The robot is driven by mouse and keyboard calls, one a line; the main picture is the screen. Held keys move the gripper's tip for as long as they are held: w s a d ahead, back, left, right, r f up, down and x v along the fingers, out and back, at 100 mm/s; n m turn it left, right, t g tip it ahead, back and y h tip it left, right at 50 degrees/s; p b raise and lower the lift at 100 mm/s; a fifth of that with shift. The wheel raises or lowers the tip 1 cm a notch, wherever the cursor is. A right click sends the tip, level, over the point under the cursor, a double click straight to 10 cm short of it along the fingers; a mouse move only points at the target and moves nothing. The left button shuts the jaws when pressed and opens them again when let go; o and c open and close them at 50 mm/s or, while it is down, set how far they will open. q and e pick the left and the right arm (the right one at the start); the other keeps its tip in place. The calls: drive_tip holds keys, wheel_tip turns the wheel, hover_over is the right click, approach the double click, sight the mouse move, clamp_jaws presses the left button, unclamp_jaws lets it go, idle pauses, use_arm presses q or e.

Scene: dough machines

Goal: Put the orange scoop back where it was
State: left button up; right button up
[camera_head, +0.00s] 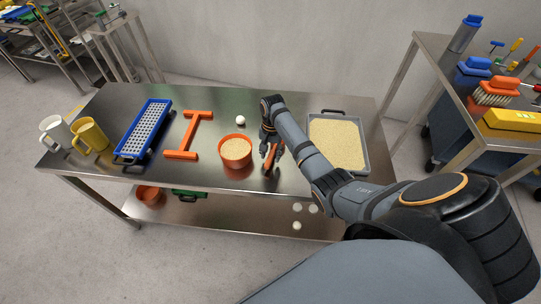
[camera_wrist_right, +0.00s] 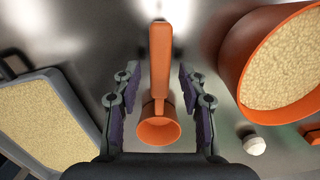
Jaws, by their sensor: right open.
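The orange scoop (camera_wrist_right: 160,62) lies or stands at the steel table, its long handle pointing away from my palm in the right wrist view. Its round cup (camera_wrist_right: 158,132) is near the palm. My right gripper (camera_wrist_right: 158,78) is open, with a finger on each side of the scoop and gaps between. In the head view the right gripper (camera_head: 271,150) is over the scoop (camera_head: 271,161), partly hiding it, between the orange tub (camera_head: 235,164) of grain and the grey tray (camera_head: 366,150). My left gripper is out of view.
The grey tray holds pale grain, right of my right gripper. A white ball (camera_head: 241,120) sits behind the tub. An orange H-shaped piece (camera_head: 190,136), blue perforated tray (camera_head: 146,128), yellow mug (camera_head: 91,137) and white mug (camera_head: 56,131) stand further left on the steel table (camera_head: 105,108).

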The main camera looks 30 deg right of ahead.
sight(271, 154)
drive_tip(key=r, duration=0.2)
drive_tip(key=r+b, duration=0.1)
drive_tip(key=r, duration=0.5)
drive_tip(key=shift+w+d+b, duration=0.3)
drive_tip(key=shift+b, duration=0.05)
wheel_tip(271, 154, up, 3)
drive_tip(key=shift+d+r+p, duration=0.1)
drive_tip(key=shift+r+p, duration=0.05)
drive_tip(key=shift+p, duration=0.55)
